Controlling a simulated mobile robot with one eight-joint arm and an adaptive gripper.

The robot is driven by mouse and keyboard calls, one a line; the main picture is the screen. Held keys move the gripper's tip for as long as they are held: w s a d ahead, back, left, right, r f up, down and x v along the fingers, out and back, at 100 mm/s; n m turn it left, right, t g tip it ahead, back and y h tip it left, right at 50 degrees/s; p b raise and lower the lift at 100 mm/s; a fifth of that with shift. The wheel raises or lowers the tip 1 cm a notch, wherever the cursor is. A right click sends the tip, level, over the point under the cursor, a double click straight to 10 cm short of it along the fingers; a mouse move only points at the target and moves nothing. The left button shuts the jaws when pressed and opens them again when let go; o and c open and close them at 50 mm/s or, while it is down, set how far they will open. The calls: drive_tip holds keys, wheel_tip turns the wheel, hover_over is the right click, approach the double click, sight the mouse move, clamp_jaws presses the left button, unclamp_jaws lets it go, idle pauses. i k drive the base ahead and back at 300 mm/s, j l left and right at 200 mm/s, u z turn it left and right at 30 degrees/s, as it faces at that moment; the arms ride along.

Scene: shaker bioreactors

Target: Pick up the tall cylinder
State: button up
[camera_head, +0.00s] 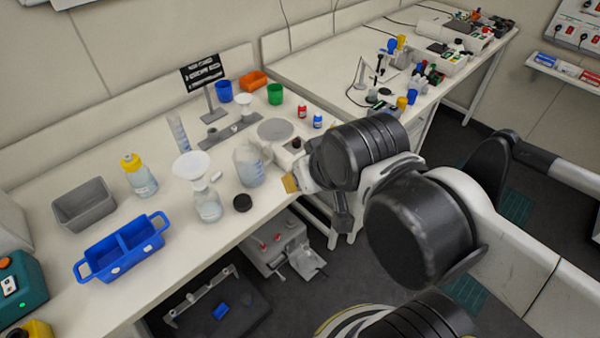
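A tall, slim, clear cylinder (178,131) stands upright on the white bench, towards the back wall. My gripper (290,183) seems to be at the wrist's left end, by the clear beaker. It is well to the right of the cylinder and apart from it. Its fingers are too small and hidden to show whether they are open.
A blue divided tray (122,247) and a grey bin (84,204) are at left. A sign stand (209,103) is behind.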

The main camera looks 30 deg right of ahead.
sight(174, 120)
drive_tip(key=i+j+z, duration=0.2)
drive_tip(key=i+z, duration=0.15)
drive_tip(key=i, duration=0.15)
drive_tip(key=i+j+z, duration=0.4)
drive_tip(key=i+l, duration=0.05)
drive_tip(key=i, duration=0.05)
